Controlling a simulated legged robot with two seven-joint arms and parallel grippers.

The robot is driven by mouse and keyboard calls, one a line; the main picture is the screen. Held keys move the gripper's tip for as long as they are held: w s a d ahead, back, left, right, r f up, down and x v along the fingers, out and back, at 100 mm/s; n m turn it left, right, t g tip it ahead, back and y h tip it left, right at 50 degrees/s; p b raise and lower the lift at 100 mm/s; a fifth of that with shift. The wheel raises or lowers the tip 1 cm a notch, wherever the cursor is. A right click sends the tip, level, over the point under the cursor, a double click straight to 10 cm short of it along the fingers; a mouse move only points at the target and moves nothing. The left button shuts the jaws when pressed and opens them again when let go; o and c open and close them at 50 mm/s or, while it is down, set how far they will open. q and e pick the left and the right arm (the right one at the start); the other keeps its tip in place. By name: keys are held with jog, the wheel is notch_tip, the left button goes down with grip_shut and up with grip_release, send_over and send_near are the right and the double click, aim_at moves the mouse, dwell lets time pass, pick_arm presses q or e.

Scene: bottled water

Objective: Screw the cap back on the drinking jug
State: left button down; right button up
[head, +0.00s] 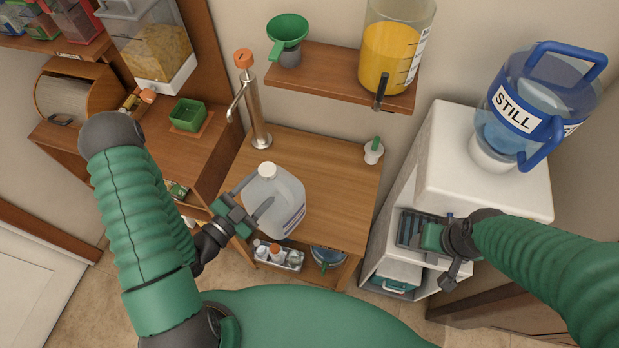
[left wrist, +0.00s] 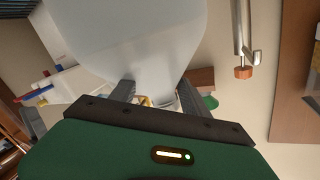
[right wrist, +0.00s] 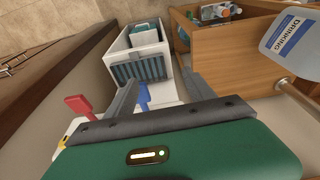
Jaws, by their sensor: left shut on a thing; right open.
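The translucent drinking jug (head: 290,203) stands upright on the wooden counter, near its front edge. A white round top, the cap or bare mouth (head: 267,170), shows at its neck; I cannot tell whether it is screwed on. My left gripper (head: 256,198) is shut on the jug from its left front side. In the left wrist view the jug (left wrist: 135,35) fills the top, between the fingers (left wrist: 155,92). My right gripper (head: 424,235) is open and empty in front of the white dispenser. The jug's label (right wrist: 292,35) shows in the right wrist view.
A metal tap (head: 258,115) stands behind the jug. A small white cup (head: 373,152) with a green piece is at the counter's back right. The dispenser (head: 440,185) bears a large STILL bottle (head: 535,100). A shelf (head: 320,72) hangs above. The counter right of the jug is clear.

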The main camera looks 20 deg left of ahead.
pick_arm(q)
jog(key=shift+s+a+r, duration=0.3)
jog(key=shift+s+r, duration=0.05)
jog(key=shift+s, duration=0.05)
jog(key=shift+a, duration=0.1)
jog(key=b+x, duration=0.4)
jog(key=x, duration=0.1)
jog(key=f+b+x, duration=0.1)
jog(key=b+x, duration=0.6)
jog(key=x, duration=0.4)
jog(key=shift+a+r, duration=0.35)
jog(key=shift+r, duration=0.05)
pick_arm(e)
jog(key=s+x, duration=0.2)
jog(key=x, duration=0.8)
jog(key=shift+s+f, duration=0.45)
jog(key=shift+f, duration=0.1)
pick_arm(q)
jog(key=shift+w, duration=0.15)
pick_arm(e)
jog(key=shift+a, duration=0.2)
